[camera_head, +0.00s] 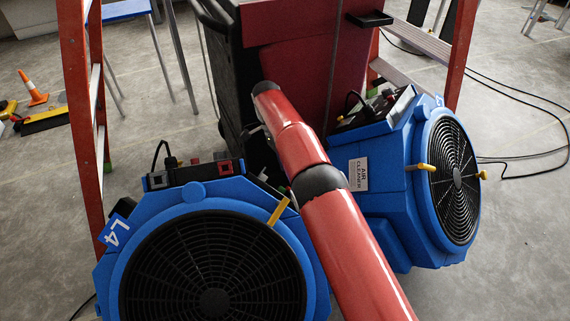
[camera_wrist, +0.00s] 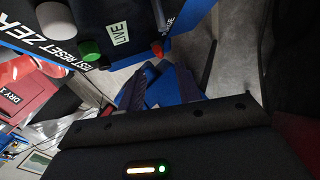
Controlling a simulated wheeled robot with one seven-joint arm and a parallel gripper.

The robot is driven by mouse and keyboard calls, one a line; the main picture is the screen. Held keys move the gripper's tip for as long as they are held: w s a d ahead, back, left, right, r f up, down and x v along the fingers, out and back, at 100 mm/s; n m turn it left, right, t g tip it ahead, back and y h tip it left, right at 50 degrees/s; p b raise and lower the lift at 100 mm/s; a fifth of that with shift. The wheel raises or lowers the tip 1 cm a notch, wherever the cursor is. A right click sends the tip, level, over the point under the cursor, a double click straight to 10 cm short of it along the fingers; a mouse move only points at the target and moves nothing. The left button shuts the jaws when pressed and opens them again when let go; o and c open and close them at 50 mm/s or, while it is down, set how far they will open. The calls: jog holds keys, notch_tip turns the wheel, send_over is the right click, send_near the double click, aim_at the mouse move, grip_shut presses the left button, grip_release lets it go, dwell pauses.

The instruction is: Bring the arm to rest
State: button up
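My red arm (camera_head: 342,238) reaches from the bottom edge up and left, between two blue air cleaners, and bends down at its far end. In the head view my gripper is mostly hidden behind the arm. In the wrist view my gripper (camera_wrist: 158,82) shows two dark fingers spread apart, with nothing held between them. Close beyond the fingers is a dark control panel (camera_wrist: 75,55) with a grey knob (camera_wrist: 55,20), a green button (camera_wrist: 90,50), a red button (camera_wrist: 157,50) and a "LIVE" label. I cannot tell whether the fingers touch anything.
The left air cleaner (camera_head: 110,265), marked L4, and the right air cleaner (camera_head: 395,205) flank the arm closely. A dark red cabinet (camera_head: 300,75) stands behind. Orange ladder legs (camera_head: 75,80) rise at left. Black cables (camera_head: 520,100) lie right.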

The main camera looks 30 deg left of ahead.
dwell(0.3)
jog(key=w+d+r+n+y, duration=0.1)
jog(key=w+d+r+y, duration=0.3)
jog(key=d+r, duration=0.9)
jog(key=s+d+r+n+t, duration=0.3)
jog(key=d+r, duration=0.9)
jog(key=d, duration=0.2)
jog(key=s+d+r+n+t+y, duration=0.1)
jog(key=s+d+r+n+t, duration=0.15)
jog(key=s+d, duration=0.95)
jog(key=s+d+f+n+t, duration=0.1)
jog(key=s+d+f, duration=0.1)
jog(key=s, duration=0.3)
jog(key=s+d+f+n+t, duration=0.1)
jog(key=s+d+f+t, duration=0.1)
jog(key=s, duration=0.4)
jog(key=shift+s+d+f, duration=0.25)
jog(key=shift+d+f, duration=0.45)
jog(key=shift+f, duration=0.15)
